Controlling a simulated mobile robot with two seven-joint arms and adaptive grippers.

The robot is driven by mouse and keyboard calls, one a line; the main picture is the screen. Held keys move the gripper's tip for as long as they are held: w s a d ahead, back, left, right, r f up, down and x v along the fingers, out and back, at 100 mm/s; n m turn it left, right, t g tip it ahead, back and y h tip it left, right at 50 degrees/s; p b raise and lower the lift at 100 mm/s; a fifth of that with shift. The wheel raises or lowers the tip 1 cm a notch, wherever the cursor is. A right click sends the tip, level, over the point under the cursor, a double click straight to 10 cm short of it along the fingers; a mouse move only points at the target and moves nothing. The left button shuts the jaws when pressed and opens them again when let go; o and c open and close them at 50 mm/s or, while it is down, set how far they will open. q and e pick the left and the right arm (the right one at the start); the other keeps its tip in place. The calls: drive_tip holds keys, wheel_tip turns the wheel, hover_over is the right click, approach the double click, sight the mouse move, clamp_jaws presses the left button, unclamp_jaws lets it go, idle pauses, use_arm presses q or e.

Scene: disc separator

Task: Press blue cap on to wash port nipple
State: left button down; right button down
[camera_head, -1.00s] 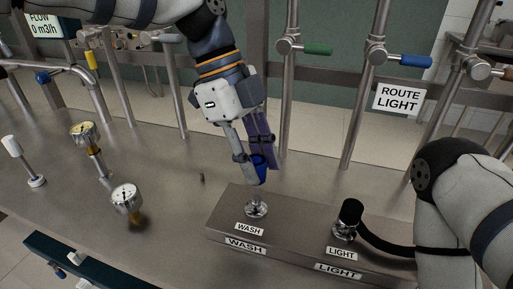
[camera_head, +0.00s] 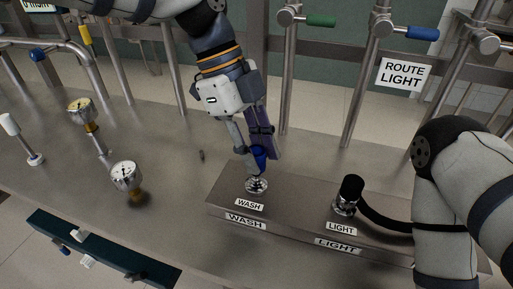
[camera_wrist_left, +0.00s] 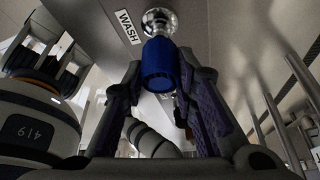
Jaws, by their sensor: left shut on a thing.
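The blue cap (camera_head: 259,157) is held between the fingers of my left gripper (camera_head: 255,154). In the left wrist view the cap (camera_wrist_left: 158,66) sits between the two finger pads. The wash port nipple (camera_head: 256,185) is a shiny round metal fitting on the raised steel block, behind the WASH label. The cap is right over it in the head view; whether they touch I cannot tell. In the left wrist view the nipple (camera_wrist_left: 160,18) lies just beyond the cap's far end, roughly in line with it. My right arm shows at the right; its gripper is out of view.
The light port (camera_head: 346,207) with a black plug and hose stands on the same block to the right. Two gauges (camera_head: 81,106) (camera_head: 126,176) stand at the left. Upright pipes with coloured handles line the back. The bench between the gauges and the block is mostly clear.

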use_arm(q)
drive_tip(key=shift+f, duration=1)
drive_tip(key=shift+f, duration=0.65)
drive_tip(key=c, duration=1.2)
unclamp_jaws()
